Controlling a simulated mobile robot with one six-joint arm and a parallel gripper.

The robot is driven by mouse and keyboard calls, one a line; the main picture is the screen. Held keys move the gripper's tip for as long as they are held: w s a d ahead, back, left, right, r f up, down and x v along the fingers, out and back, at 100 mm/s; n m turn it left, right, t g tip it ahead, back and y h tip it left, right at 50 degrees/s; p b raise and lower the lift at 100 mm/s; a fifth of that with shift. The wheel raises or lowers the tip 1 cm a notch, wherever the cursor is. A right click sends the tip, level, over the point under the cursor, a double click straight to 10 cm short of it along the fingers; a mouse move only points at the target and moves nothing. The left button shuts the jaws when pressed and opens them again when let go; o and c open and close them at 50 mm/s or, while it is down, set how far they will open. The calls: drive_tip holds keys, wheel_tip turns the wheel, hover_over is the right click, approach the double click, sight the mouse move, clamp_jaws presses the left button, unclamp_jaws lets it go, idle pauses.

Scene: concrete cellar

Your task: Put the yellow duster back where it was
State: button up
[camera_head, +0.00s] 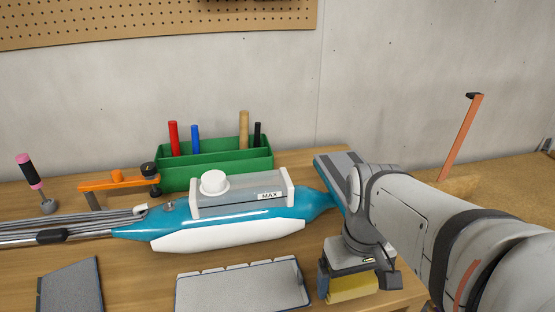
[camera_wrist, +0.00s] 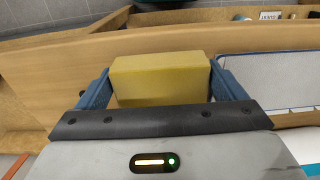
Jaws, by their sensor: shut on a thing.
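The yellow duster (camera_head: 352,288) is a block held between the jaws of my gripper (camera_head: 350,275), at the right end of the bench near its front edge. In the wrist view the duster (camera_wrist: 160,76) sits between the two blue fingers of my gripper (camera_wrist: 160,90), which is shut on it. I cannot tell whether the duster touches the bench top or hangs above it. A flat grey-white board (camera_head: 243,286) with a dark rim lies just left of the duster; it also shows at the right of the wrist view (camera_wrist: 270,80).
A teal and white machine (camera_head: 225,222) with a MAX label lies across the wooden bench (camera_head: 135,278). Behind it stands a green holder (camera_head: 215,165) with several markers. An orange clamp (camera_head: 118,181), a screwdriver (camera_head: 30,172) and a dark grey panel (camera_head: 70,287) are at the left.

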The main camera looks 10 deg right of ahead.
sight(351, 279)
drive_tip(key=shift+f+b, duration=0.35)
drive_tip(key=shift+f, duration=0.55)
drive_tip(key=shift+f, duration=0.2)
drive_tip(key=o, duration=0.7)
wheel_tip(351, 279, up, 12)
drive_tip(key=p, duration=1)
drive_tip(key=shift+a+r, duration=0.1)
drive_tip(key=shift+r, duration=0.05)
drive_tip(key=w+a+t, duration=0.1)
drive_tip(key=w+a+f, duration=0.1)
drive_tip(key=a, duration=0.1)
drive_tip(key=w+a+f+t, duration=0.1)
drive_tip(key=shift+w+a+t, duration=0.15)
drive_tip(key=shift+t, duration=0.15)
